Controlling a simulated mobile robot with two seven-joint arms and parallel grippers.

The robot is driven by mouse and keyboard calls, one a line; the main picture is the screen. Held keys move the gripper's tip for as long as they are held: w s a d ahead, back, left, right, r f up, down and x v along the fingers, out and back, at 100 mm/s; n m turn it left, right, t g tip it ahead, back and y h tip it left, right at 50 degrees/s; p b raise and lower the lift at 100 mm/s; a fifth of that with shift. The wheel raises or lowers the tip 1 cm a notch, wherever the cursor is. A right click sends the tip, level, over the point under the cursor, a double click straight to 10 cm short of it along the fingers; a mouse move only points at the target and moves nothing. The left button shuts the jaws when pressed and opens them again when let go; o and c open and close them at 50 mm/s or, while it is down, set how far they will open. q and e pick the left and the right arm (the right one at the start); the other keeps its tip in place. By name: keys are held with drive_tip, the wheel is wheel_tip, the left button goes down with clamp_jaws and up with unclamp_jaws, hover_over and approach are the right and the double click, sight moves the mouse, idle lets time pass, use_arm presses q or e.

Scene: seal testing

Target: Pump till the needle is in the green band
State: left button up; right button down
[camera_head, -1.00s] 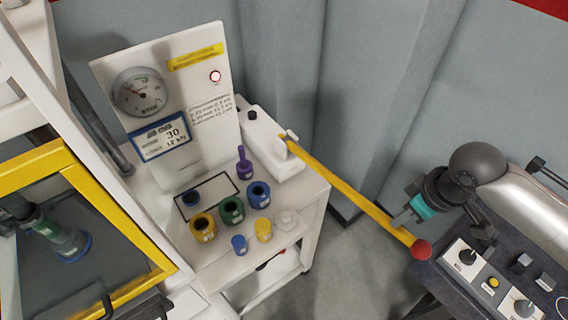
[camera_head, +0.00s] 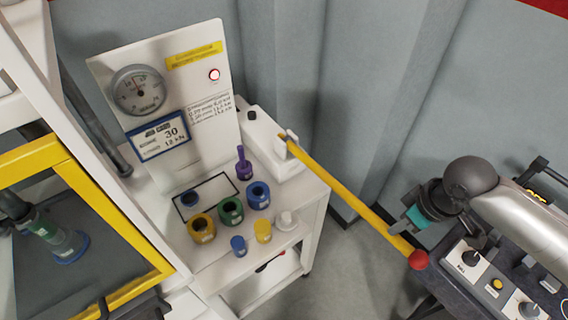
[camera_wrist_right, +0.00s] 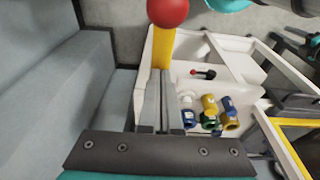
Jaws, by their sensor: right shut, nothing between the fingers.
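The round gauge (camera_head: 138,90) is on the upright white panel at left. Its needle and colour band are too small to read surely. The yellow pump lever (camera_head: 345,189) slopes from the white pump block (camera_head: 272,143) down to a red ball knob (camera_head: 418,260). In the head view my right gripper (camera_head: 402,226) is at the lever near the knob. In the right wrist view, its shut, empty fingers (camera_wrist_right: 157,100) lie over the yellow lever (camera_wrist_right: 161,48), below the red knob (camera_wrist_right: 168,11). Contact cannot be told. My left gripper is not in view.
Several coloured rings and small cylinders stand on the white bench (camera_head: 213,262). A yellow-framed enclosure (camera_head: 101,209) stands at left. Grey wall panels are behind the lever.

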drive_tip(key=shift+f, duration=0.5)
wheel_tip(320, 180, up, 5)
drive_tip(key=shift+w+a+r+p, duration=0.1)
drive_tip(key=shift+p, duration=0.7)
drive_tip(key=s+d+r, duration=0.2)
drive_tip(key=s+r, duration=0.1)
drive_tip(key=r, duration=0.4)
drive_tip(key=shift+d, duration=0.3)
drive_tip(key=shift+f, duration=0.1)
